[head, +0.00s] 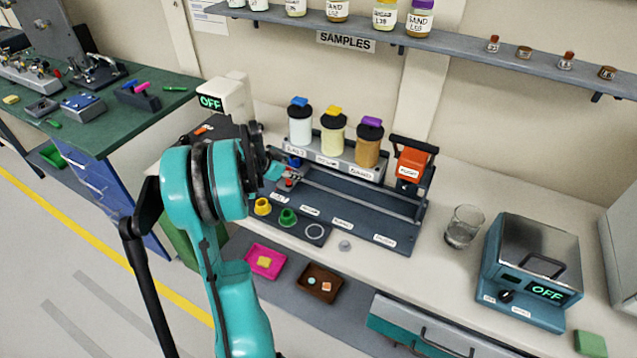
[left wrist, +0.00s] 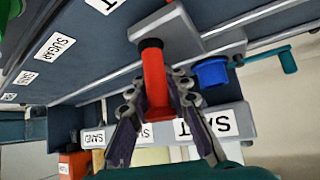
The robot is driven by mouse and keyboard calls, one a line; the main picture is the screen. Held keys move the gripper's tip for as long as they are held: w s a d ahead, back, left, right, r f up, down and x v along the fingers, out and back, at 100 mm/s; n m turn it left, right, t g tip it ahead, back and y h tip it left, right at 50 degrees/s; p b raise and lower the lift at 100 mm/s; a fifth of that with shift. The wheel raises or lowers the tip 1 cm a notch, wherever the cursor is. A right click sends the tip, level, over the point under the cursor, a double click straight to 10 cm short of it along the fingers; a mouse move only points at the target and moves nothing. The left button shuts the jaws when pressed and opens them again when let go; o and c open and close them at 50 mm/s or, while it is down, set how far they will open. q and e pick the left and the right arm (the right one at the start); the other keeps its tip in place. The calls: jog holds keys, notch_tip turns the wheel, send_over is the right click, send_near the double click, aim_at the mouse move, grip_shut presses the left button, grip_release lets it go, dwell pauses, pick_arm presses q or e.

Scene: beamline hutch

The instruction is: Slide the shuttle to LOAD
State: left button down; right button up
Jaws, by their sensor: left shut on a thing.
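The shuttle is a small grey block (left wrist: 172,32) with an upright red handle (left wrist: 154,72). It sits at the left end of the dark rail track (head: 345,205) on the bench. My left gripper (left wrist: 160,95) is closed around the red handle, a finger on each side. In the head view my left gripper (head: 284,174) is at the track's left end and partly hides the shuttle. White labels run along the track's front; most are too small to read in the head view, and a SUGAR label (left wrist: 54,47) shows in the left wrist view. My right gripper is not in view.
Three jars (head: 333,134) stand in a labelled rack behind the track. An orange unit (head: 411,163) stands at the track's right end. A glass beaker (head: 463,227) stands right.

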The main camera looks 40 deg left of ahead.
pick_arm(q)
jog(key=s+a, duration=0.1)
jog(key=a, duration=0.6)
jog(key=s+a, duration=0.1)
jog(key=a, duration=0.2)
jog(key=shift+s+a, duration=0.3)
jog(key=shift+a, duration=0.1)
jog(key=shift+a, duration=0.1)
jog(key=c, duration=1.6)
grip_release()
jog(key=shift+o, duration=0.6)
jog(key=shift+a, duration=0.1)
jog(key=v, duration=1.2)
jog(key=shift+f, duration=0.1)
